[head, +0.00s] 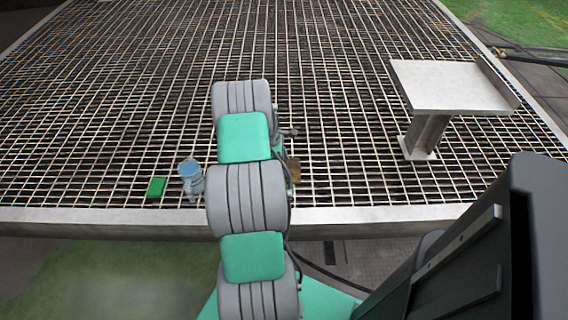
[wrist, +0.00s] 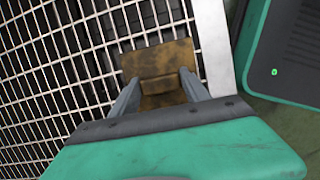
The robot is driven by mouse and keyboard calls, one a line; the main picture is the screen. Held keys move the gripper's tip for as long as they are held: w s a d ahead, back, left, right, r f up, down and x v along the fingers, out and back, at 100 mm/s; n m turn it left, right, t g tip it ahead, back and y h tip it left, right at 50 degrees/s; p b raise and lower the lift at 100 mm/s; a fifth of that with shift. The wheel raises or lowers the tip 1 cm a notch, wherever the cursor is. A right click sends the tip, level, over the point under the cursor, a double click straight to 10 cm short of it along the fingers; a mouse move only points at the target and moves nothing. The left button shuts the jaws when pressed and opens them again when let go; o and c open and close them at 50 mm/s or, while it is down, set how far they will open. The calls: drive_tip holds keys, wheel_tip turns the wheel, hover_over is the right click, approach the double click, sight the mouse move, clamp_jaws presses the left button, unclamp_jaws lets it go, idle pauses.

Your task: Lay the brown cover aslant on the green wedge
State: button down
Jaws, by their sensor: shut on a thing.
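The brown cover (wrist: 157,57) is a worn, rusty-looking plate with a raised block in its middle. My gripper (wrist: 158,82) is shut on it, one grey finger on each side of the block. In the head view a small part of the cover (head: 294,170) shows to the right of my arm, which hides the rest and most of my gripper. I cannot tell whether the cover touches the grating. The green wedge (head: 156,187) is a small bright green block on the grating near its front edge, left of my arm. It is apart from the cover and outside the wrist view.
A translucent container with a blue top (head: 190,172) stands between the wedge and my arm. The wide metal grating (head: 330,90) has a pale front rim (head: 400,214). A pale raised stand (head: 450,85) is at the right. The grating's left and back are clear.

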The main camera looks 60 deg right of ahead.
drive_tip(key=shift+r, duration=0.15)
drive_tip(key=shift+s+d, duration=0.1)
drive_tip(key=shift+s, duration=0.05)
drive_tip(key=shift+f+b, duration=1.8)
drive_tip(key=shift+f, duration=1.45)
drive_tip(key=shift+c, duration=2.2)
unclamp_jaws()
drive_tip(key=p+v, duration=0.2)
drive_tip(key=v, duration=0.5)
drive_tip(key=shift+r, duration=0.35)
